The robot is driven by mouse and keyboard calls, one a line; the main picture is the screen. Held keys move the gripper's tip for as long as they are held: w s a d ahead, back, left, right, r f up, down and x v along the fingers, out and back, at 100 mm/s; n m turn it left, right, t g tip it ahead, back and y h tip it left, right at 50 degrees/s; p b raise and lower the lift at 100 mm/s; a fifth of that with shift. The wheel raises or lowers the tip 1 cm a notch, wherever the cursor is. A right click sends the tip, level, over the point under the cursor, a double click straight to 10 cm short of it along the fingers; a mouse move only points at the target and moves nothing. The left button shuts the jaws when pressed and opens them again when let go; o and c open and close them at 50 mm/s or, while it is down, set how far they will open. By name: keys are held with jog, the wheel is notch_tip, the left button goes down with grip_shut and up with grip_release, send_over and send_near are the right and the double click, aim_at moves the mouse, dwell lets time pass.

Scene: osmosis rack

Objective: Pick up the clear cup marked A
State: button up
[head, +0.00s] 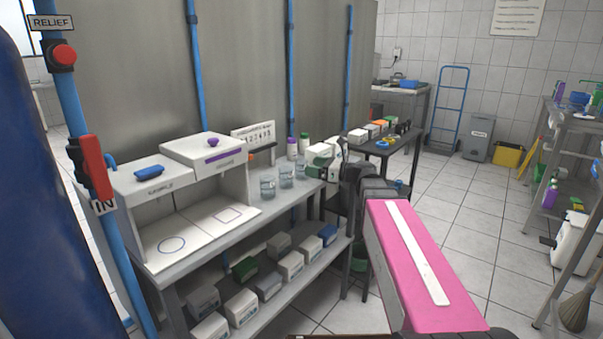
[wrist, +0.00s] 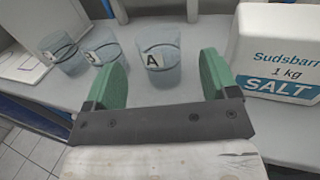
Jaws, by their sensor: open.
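The clear cup marked A (wrist: 158,68) stands upright on the grey bench, a black A on its white label. My gripper (wrist: 164,62) is open, its two green fingers apart on either side of the near space before the cup, empty between them. In the head view, cup A looks to be the rightmost of three clear cups (head: 302,172), closest to the white boxes; its letter cannot be read there. Two similar clear cups stand left of it, the middle one (wrist: 103,50) and the leftmost one (wrist: 62,52).
A white Sudsbarn salt box (wrist: 280,55) stands close right of my right finger. Several boxes fill the lower shelf (head: 262,300). A blue pipe runs up behind the bench.

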aim_at(302, 165)
jog(key=x, duration=0.5)
jog(key=c, duration=1)
